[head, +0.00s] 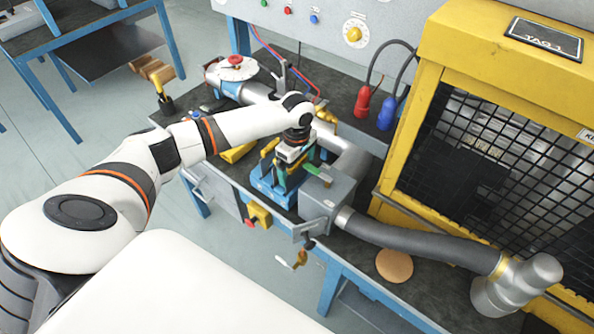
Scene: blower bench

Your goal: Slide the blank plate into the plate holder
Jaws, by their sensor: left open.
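My left gripper (287,168) comes in from the left and points down over a small blue rack (264,187) on the bench. Its fingers are open and partly hidden by the wrist. Dark green upright pieces show at the rack beside the fingers; I cannot tell whether one of them is the blank plate or whether a finger touches it. A grey metal box (328,195) in the duct stands just right of the rack, with a green tab (318,172) at its top. I cannot tell for sure which part is the plate holder. My right gripper is out of view.
A grey hose (420,243) runs right from the box to a metal elbow (520,285). A tan disc (394,265) lies on the bench below it. A yellow mesh cage (420,120) stands at the right.

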